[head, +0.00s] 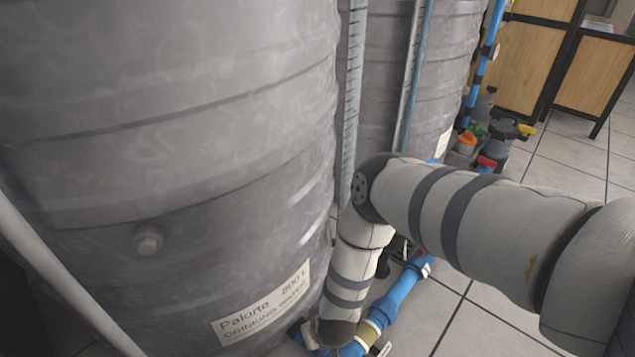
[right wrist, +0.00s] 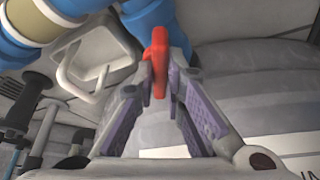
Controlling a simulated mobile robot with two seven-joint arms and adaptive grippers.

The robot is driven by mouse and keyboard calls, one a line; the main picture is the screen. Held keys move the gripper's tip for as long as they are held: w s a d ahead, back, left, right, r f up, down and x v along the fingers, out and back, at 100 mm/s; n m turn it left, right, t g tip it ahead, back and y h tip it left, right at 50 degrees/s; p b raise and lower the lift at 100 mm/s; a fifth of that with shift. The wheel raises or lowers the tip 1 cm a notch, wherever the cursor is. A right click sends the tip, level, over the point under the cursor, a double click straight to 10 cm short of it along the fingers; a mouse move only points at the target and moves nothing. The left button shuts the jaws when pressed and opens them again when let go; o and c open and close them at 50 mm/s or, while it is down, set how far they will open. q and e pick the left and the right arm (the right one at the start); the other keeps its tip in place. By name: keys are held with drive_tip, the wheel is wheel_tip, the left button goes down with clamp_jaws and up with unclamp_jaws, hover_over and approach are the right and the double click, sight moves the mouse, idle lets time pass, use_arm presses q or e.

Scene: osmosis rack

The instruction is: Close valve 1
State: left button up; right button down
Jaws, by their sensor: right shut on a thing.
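In the right wrist view a red valve handle (right wrist: 159,62) stands on edge in front of blue pipe fittings (right wrist: 155,22). My right gripper (right wrist: 160,75) is shut on this handle, with a fingertip on each side of it. No label shows whether it is valve 1. In the head view my right arm reaches in from the right and bends down beside the large grey tank (head: 180,150). Its gripper and the held handle are hidden there. My left gripper is in neither view.
A blue pipe (head: 400,292) runs along the floor beside the tank. A second grey tank (head: 455,60) stands behind, with several coloured valves by its base, one with a red handle (head: 487,162). Tiled floor (head: 480,325) is clear below my arm.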

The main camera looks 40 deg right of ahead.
drive_tip(key=m+h, duration=0.1)
drive_tip(key=m, duration=0.1)
drive_tip(key=shift+a+m, duration=0.1)
drive_tip(key=shift+m, duration=0.3)
drive_tip(key=m, duration=0.1)
drive_tip(key=m+g+h+b, duration=0.1)
drive_tip(key=m, duration=0.1)
drive_tip(key=shift+a+f+m+g, duration=0.1)
drive_tip(key=shift+m+g, duration=0.2)
drive_tip(key=shift+w+m+g+b, duration=0.1)
drive_tip(key=shift+m+g+b, duration=0.25)
drive_tip(key=shift+m, duration=0.55)
drive_tip(key=shift+w+m+g+h+b, duration=0.15)
drive_tip(key=shift+m+g+b, duration=0.3)
drive_tip(key=shift+m, duration=0.7)
drive_tip(key=shift+s+m+g+h+b, duration=0.1)
drive_tip(key=shift+m+g+h+b, duration=0.35)
drive_tip(key=shift+m, duration=0.7)
drive_tip(key=c, duration=1.7)
unclamp_jaws()
drive_tip(key=shift+o, duration=0.2)
drive_tip(key=shift+w, duration=0.1)
